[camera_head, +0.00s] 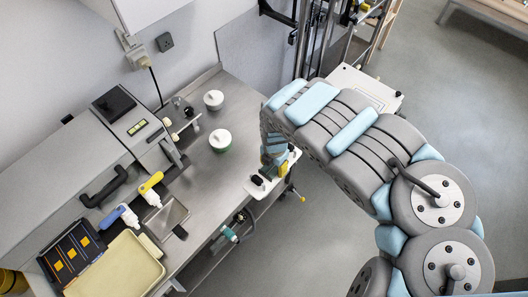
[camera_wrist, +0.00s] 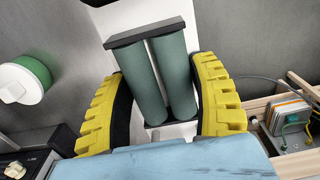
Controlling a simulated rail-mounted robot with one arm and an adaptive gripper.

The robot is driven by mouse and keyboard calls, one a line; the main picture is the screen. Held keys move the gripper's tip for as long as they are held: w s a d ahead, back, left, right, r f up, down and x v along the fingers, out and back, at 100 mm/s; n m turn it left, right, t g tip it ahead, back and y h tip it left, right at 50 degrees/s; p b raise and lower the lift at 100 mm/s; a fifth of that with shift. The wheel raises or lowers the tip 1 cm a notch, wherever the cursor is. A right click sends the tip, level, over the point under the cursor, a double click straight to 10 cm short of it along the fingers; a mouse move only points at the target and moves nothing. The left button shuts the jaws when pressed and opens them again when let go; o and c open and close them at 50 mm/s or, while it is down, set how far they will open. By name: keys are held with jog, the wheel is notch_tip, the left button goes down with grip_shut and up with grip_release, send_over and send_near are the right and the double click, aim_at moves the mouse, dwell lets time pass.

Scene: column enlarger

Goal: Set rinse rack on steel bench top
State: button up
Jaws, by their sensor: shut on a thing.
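My gripper (camera_head: 274,166) hangs at the right edge of the steel bench top (camera_head: 205,178) in the head view. In the wrist view its yellow fingers (camera_wrist: 162,72) are closed around a piece with two grey-green cylinders (camera_wrist: 146,88) and a dark end bar (camera_wrist: 144,29). I take this piece to be the rinse rack, though its name cannot be confirmed. A white plate (camera_head: 272,180) with a small black part shows beneath my gripper in the head view. The gripper and arm hide much of this area.
Two white-lidded jars (camera_head: 219,138) (camera_head: 213,98) stand on the bench. A cream tray (camera_head: 118,265), a yellow-capped bottle (camera_head: 151,185), a blue-capped bottle (camera_head: 121,216) and a steel tray (camera_head: 166,217) are to the left. Bare bench lies between these and my gripper.

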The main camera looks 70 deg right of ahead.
jog(key=shift+w+d+f+b, duration=0.65)
jog(key=shift+w+b, duration=0.05)
jog(key=shift+b, duration=0.9)
jog(key=shift+w+d+f+b, duration=1.6)
jog(key=shift+d+f, duration=0.05)
jog(key=shift+d, duration=0.2)
jog(key=shift+w+d+f+b, duration=1.55)
jog(key=shift+d+f, duration=0.1)
jog(key=shift+d, duration=0.15)
jog(key=shift+w+d+f, duration=0.25)
jog(key=shift+w, duration=0.1)
jog(key=shift+f, duration=0.2)
jog(key=shift+d+f, duration=0.1)
jog(key=shift+d, duration=0.05)
